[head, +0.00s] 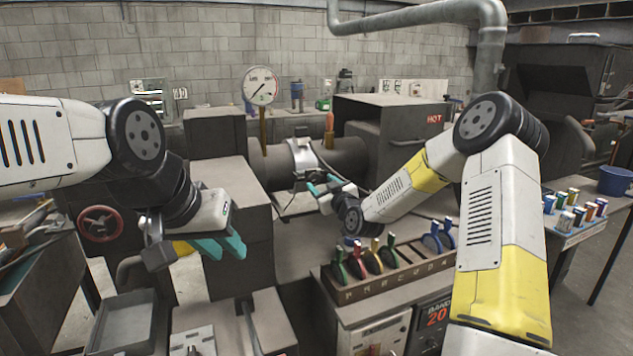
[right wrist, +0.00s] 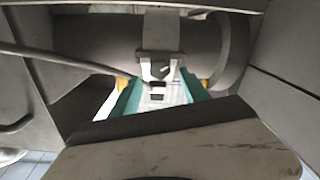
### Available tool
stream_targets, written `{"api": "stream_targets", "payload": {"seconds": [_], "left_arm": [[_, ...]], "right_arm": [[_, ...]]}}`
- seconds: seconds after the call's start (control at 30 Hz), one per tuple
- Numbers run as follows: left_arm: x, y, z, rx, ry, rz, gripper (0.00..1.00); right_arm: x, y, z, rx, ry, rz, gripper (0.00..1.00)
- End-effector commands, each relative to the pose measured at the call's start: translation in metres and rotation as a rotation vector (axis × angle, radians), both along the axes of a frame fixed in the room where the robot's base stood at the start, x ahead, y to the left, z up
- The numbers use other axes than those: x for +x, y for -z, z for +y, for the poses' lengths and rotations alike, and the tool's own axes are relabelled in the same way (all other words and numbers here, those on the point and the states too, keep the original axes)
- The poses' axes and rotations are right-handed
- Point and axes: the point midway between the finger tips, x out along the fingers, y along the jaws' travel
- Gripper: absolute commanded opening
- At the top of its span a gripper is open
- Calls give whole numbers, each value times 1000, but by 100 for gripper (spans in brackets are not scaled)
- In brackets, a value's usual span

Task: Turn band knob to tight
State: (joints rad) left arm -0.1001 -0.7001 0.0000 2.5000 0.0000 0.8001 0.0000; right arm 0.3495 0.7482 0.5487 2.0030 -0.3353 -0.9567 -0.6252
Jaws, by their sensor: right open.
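A silver band (head: 303,158) wraps the dark horizontal tube (head: 347,155), with small clamp hardware (head: 306,178) at its front. In the right wrist view a bracket-like fitting (right wrist: 160,68) stands out against the tube; I cannot tell which part is the knob. My right gripper (head: 322,187) is open just in front of the band. In the right wrist view its teal fingers (right wrist: 160,92) stand apart on either side of a pale part below the fitting; contact cannot be told. My left gripper (head: 224,246) hangs at left, away from the band, with nothing visible in it.
A dark box marked HOT (head: 400,125) stands right of the band. A round gauge (head: 260,86) rises behind the tube. A rack (head: 385,275) of coloured clips and a BAND 20 panel (head: 435,315) are in front. A cable runs beside the tube.

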Motion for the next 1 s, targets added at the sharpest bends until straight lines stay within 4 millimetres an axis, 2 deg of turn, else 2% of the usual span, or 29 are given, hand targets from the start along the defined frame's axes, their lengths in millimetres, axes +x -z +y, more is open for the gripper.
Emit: {"api": "stream_targets", "payload": {"seconds": [0.1, 0.27, 0.6, 0.87, 1.0], "left_arm": [[0, 0, 0, 0, 0, 0, 28], [0, 0, 0, 0, 0, 0, 28], [0, 0, 0, 0, 0, 0, 28], [0, 0, 0, 0, 0, 0, 28], [0, 0, 0, 0, 0, 0, 28]], "right_arm": [[18, 0, 8, 1, 0, -1, 53], [32, 0, 14, 1, 0, -1, 53], [37, 0, 16, 0, -1, 1, 53], [37, 0, 16, 0, -1, 1, 2], [36, 0, 15, 0, -1, 2, 0]]}}
